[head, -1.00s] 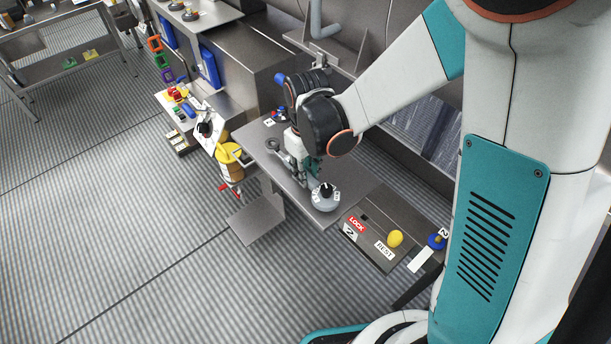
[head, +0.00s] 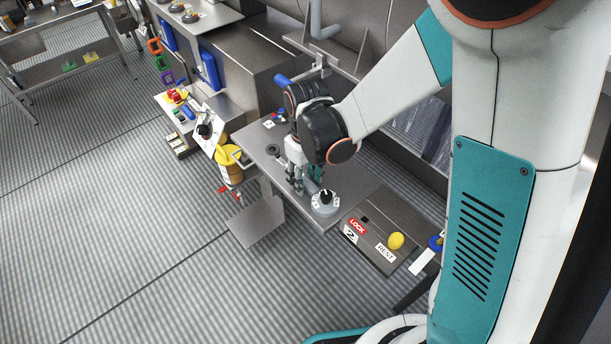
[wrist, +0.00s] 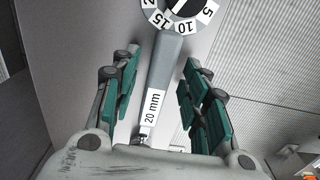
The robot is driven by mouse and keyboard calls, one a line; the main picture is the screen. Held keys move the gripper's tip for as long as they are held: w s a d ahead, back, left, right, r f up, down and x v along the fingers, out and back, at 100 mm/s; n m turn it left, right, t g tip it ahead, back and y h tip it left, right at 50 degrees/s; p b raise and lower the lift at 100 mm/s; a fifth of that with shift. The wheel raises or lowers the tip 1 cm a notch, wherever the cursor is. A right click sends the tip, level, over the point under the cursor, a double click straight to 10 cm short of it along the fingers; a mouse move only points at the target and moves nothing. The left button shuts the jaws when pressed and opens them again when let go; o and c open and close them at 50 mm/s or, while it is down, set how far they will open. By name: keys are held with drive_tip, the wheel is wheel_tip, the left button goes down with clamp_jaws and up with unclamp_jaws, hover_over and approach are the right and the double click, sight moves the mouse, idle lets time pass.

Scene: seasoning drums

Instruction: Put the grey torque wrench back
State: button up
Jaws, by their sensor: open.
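The grey torque wrench (wrist: 161,75) lies on the steel table, with a round numbered dial (wrist: 182,12) at its far end and a white "20 mm" label near its near end. In the head view its dial (head: 326,202) sits near the table's front corner, and my gripper hides part of its shaft. My gripper (wrist: 160,58) is open, its green-padded fingers on either side of the shaft with gaps on both sides. In the head view my gripper (head: 298,182) points down at the table, left of the dial.
The steel table (head: 345,185) also holds a dark ring (head: 273,150) at its left edge. A panel (head: 375,245) with LOCK and REST labels and a yellow knob (head: 396,241) lies at the right. A yellow-topped container (head: 229,157) stands at the left. Open floor lies in front.

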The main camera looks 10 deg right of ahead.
sight(307, 179)
wheel_tip(307, 179, up, 12)
drive_tip(key=p, duration=0.4)
drive_tip(key=shift+d+r, duration=0.1)
drive_tip(key=shift+d, duration=0.05)
drive_tip(key=s+d+r+m+t, duration=0.6)
drive_tip(key=s+d+r, duration=0.5)
drive_tip(key=d, duration=0.3)
drive_tip(key=shift+s+r+m+t+b, duration=0.3)
drive_tip(key=shift+s+t+b, duration=0.2)
drive_tip(key=shift+s, duration=0.35)
